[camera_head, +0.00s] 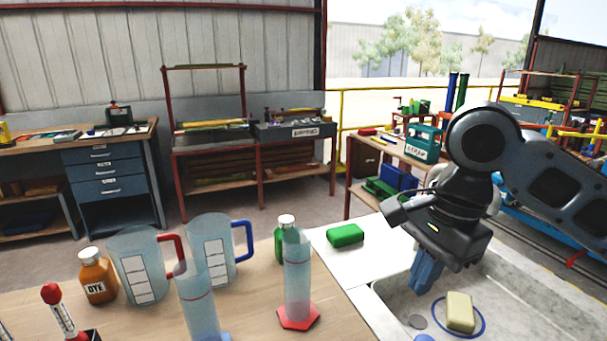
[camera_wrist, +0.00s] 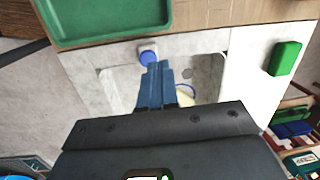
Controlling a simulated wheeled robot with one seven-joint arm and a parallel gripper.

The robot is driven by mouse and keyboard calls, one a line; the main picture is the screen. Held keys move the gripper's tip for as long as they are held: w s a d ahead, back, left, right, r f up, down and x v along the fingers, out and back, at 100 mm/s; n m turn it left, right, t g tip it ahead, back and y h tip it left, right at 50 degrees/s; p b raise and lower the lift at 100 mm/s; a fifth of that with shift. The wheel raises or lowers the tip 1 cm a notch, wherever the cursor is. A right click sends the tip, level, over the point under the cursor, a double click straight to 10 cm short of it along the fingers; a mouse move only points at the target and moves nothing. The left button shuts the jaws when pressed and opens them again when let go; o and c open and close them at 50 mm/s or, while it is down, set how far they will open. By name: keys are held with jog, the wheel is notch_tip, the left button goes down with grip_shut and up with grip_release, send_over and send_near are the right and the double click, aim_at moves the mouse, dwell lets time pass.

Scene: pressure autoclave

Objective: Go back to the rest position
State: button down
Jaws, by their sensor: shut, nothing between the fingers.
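My gripper (camera_head: 425,276) hangs over the sink (camera_head: 540,300) at the right, held by my dark arm. Its two blue fingers are shut together with nothing between them. They point down into the basin and stay clear of the beige soap block (camera_head: 460,311), which lies on the sink floor inside a blue ring. In the wrist view my gripper (camera_wrist: 160,66) shows its closed blue fingers above the same sink (camera_wrist: 212,68). The fingers and gripper body hide part of the basin there.
A green block (camera_head: 345,235) lies on the white surface beside the sink. A green tray (camera_wrist: 165,25) and blue-topped object (camera_wrist: 148,56) show in the wrist view.

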jog(key=a+n+t+y, duration=0.3)
jog(key=a+t+y, duration=0.65)
jog(key=a, duration=1.15)
jog(key=s+d+f+t+h, duration=0.1)
jog(key=s+d+f+h, duration=0.1)
jog(key=s+d+f, duration=0.1)
jog(key=s+d+f+t+h, duration=0.2)
jog(key=s+d+f+h, duration=0.1)
jog(key=s, duration=0.5)
jog(key=s+d+f+t+h, duration=0.1)
jog(key=s+d+f+h, duration=0.1)
jog(key=s+d+f, duration=0.3)
jog(key=shift+s+d+f+t+h, duration=0.15)
jog(key=shift+s+f+t+h, duration=0.25)
jog(key=shift+f, duration=0.3)
jog(key=s+d+r+n+h, duration=0.1)
jog(key=s+d+n, duration=0.4)
jog(key=s, duration=0.5)
jog(key=s+d+r+n+h, duration=0.1)
jog(key=s+d+n, duration=0.4)
jog(key=s, duration=0.5)
jog(key=shift+s+d+n+h, duration=0.25)
jog(key=shift+d+h, duration=0.3)
jog(key=shift+d, duration=0.35)
